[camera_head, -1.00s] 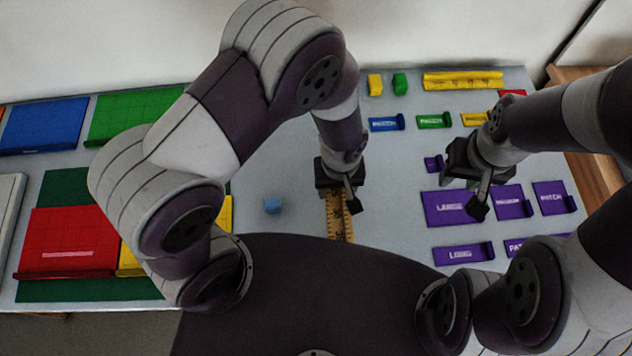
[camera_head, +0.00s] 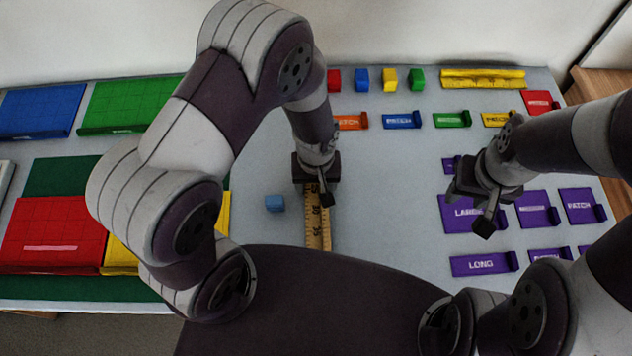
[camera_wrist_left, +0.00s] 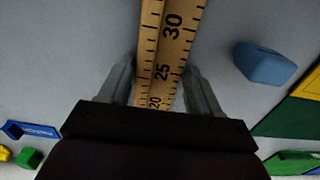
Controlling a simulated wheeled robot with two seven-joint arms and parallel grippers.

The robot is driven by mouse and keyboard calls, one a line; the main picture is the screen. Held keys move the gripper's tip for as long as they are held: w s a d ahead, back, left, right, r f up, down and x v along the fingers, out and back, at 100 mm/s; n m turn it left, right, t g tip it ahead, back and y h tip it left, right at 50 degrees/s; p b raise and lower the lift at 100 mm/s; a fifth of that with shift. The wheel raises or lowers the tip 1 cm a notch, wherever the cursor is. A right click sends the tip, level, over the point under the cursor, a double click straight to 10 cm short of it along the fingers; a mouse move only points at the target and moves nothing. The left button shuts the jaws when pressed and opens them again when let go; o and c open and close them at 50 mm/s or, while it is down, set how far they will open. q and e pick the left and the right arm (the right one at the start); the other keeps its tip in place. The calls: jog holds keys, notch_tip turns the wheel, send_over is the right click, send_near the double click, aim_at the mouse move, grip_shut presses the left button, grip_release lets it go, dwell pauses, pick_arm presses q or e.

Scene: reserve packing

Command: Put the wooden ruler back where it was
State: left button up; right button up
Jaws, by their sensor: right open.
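The wooden ruler (camera_head: 316,228) points toward my body in the head view, its far end hidden under my left gripper (camera_head: 325,194). In the left wrist view the ruler (camera_wrist_left: 168,45) runs between the two fingers of my left gripper (camera_wrist_left: 160,90), which are close on both its long edges. The left gripper is shut on it. I cannot tell how high the ruler is above the table. My right gripper (camera_head: 478,208) is open and empty, over the purple holders at the right.
A small blue block (camera_head: 275,203) lies left of the ruler; it also shows in the left wrist view (camera_wrist_left: 264,64). Purple holders (camera_head: 482,262) fill the right side. A yellow holder (camera_head: 483,79) and small coloured blocks line the back. A red tray (camera_head: 50,230) is at left.

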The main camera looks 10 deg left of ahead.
aim_at(316, 189)
pick_arm(q)
jog(key=shift+o, duration=0.8)
jog(key=shift+r, duration=0.15)
notch_tip(316, 189, up, 12)
jog(key=s+a+r+m+t, duration=0.1)
jog(key=s+a+r+m, duration=0.2)
jog(key=a, duration=0.5)
jog(key=shift+s+a, duration=0.15)
jog(key=shift+a, duration=0.25)
jog(key=shift+f, duration=0.1)
